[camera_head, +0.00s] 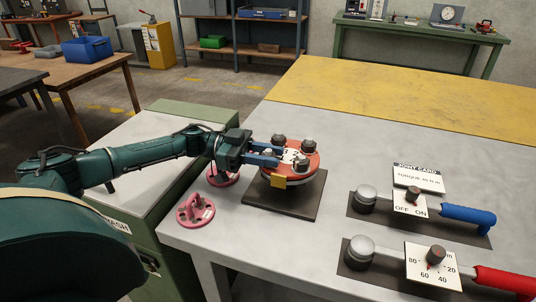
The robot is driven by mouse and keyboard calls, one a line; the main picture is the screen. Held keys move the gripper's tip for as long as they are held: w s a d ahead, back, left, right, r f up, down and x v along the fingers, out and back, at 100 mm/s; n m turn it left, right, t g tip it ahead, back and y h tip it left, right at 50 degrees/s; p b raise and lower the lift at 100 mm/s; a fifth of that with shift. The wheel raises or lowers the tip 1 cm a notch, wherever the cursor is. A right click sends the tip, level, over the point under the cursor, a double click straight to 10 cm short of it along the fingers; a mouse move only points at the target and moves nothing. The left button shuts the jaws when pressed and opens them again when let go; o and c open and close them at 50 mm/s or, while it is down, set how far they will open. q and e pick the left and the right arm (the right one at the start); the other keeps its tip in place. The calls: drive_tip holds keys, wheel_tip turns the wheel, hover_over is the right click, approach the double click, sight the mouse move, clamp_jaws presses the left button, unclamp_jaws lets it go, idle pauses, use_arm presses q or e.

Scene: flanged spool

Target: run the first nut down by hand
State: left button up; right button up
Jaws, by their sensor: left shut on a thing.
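The flanged spool has a round red-orange top flange (310,163) with several grey nuts on studs around its rim. A white label with a dark numeral is in the middle. The spool stands on a dark square plate (287,206) near the left edge of the light grey bench. My left gripper (270,154), with blue fingers, reaches in from the left at the flange's left side. It is shut on a grey nut (268,154), which its fingers partly hide. My right gripper is not in view.
The bench behind the spool is clear.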

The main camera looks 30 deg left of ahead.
use_arm(q)
drive_tip(key=shift+r, duration=0.15)
drive_tip(key=o, duration=1)
drive_tip(key=shift+d, duration=0.1)
drive_tip(key=b+v, duration=0.1)
drive_tip(key=v, duration=0.6)
drive_tip(key=shift+a, duration=0.3)
drive_tip(key=shift+s, duration=0.1)
